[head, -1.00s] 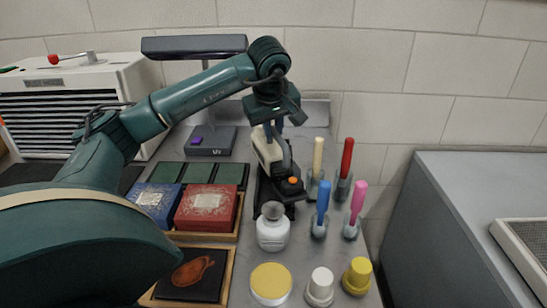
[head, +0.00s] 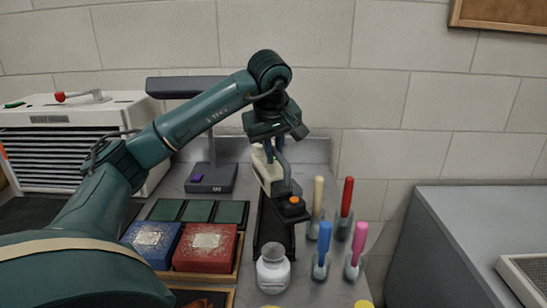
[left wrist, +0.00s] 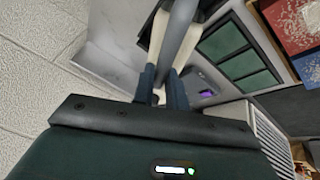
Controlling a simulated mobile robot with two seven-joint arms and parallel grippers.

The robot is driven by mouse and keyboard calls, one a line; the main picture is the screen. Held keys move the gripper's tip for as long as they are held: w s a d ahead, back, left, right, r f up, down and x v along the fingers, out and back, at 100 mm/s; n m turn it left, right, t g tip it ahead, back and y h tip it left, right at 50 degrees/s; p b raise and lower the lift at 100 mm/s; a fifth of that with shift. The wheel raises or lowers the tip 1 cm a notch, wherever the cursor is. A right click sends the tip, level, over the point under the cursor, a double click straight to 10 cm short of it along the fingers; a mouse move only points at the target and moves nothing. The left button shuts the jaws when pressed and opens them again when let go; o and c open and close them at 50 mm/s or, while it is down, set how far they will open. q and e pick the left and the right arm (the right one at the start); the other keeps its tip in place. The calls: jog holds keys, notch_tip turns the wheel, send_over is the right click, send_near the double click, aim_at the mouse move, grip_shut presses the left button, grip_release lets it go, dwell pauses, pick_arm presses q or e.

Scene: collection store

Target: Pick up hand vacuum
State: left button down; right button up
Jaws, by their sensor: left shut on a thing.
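The hand vacuum (head: 269,176) has a cream body, a grey handle and an orange button. It hangs tilted above a black stand (head: 270,232) on the steel table. My left gripper (head: 273,148) is shut on its upper part. The left wrist view shows the two dark fingers (left wrist: 160,88) around the grey handle of the vacuum (left wrist: 178,38), with cream parts on both sides. The lower end of the vacuum overlaps the stand in the head view, but it looks raised from it. My right gripper is not in view.
A white bottle (head: 272,270) stands just in front of the stand. Several coloured-handled tools (head: 324,238) stand upright at the right. Blue (head: 152,241) and red (head: 205,245) boxes lie at the left. A dark lamp (head: 210,178) stands behind.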

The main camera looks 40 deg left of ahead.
pick_arm(q)
notch_tip(320, 180, up, 2)
jog(key=shift+r, duration=0.1)
jog(key=shift+s+d, duration=0.4)
jog(key=shift+s, duration=0.1)
jog(key=s+d+p, duration=0.1)
jog(key=s+d, duration=0.9)
jog(key=s, duration=0.3)
jog(key=shift+s, duration=0.2)
